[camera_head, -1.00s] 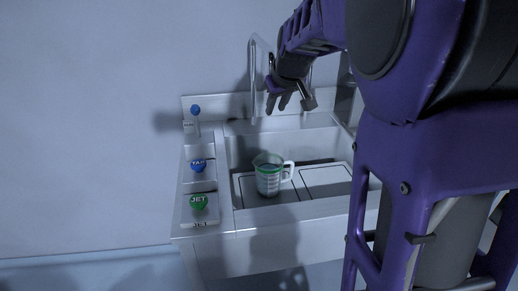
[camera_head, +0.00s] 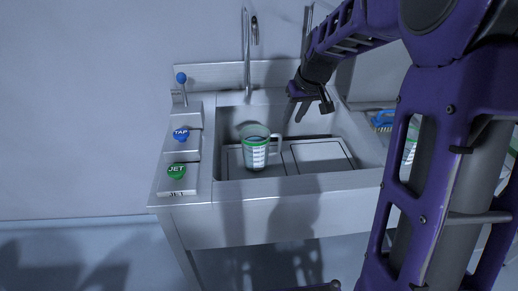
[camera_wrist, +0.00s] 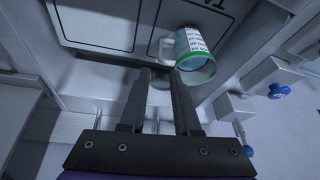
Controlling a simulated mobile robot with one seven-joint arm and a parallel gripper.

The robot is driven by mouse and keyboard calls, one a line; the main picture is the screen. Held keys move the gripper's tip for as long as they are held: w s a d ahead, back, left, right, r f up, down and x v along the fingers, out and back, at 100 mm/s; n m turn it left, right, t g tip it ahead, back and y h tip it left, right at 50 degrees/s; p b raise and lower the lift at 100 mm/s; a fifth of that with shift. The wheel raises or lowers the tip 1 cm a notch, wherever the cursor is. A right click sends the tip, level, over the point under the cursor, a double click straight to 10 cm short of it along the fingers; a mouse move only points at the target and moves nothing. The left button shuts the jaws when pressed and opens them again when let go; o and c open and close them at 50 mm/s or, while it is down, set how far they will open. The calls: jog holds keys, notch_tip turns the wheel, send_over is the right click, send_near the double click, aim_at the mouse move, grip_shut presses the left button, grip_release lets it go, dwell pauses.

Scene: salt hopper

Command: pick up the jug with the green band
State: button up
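The jug with the green band (camera_head: 255,152) stands upright in the sink on a panel of its floor. It is clear, with a white marked label and its handle to the right. In the wrist view the jug (camera_wrist: 193,45) is just beyond my fingertips, slightly right, its green-banded rim towards me and its handle at left. My gripper (camera_head: 298,110) is above the sink, right of the jug and apart from it. In the wrist view the two fingers of my gripper (camera_wrist: 160,84) are spread with nothing held between them.
The sink's front rim (camera_head: 290,186) and back wall enclose the jug. A tall faucet (camera_head: 246,50) rises behind. At left are a blue-ball lever (camera_head: 181,78), a blue TAP knob (camera_head: 181,134) and a green JET knob (camera_head: 176,171). A blue brush (camera_head: 383,119) lies at right, partly hidden by my arm.

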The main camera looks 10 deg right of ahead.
aim_at(281, 141)
jog(key=b+x, duration=0.1)
jog(key=x, duration=1.3)
jog(key=shift+w+f, duration=0.15)
jog(key=shift+f, duration=0.1)
jog(key=shift+c, duration=0.3)
grip_shut()
jog(key=shift+r, duration=0.15)
dwell(0.4)
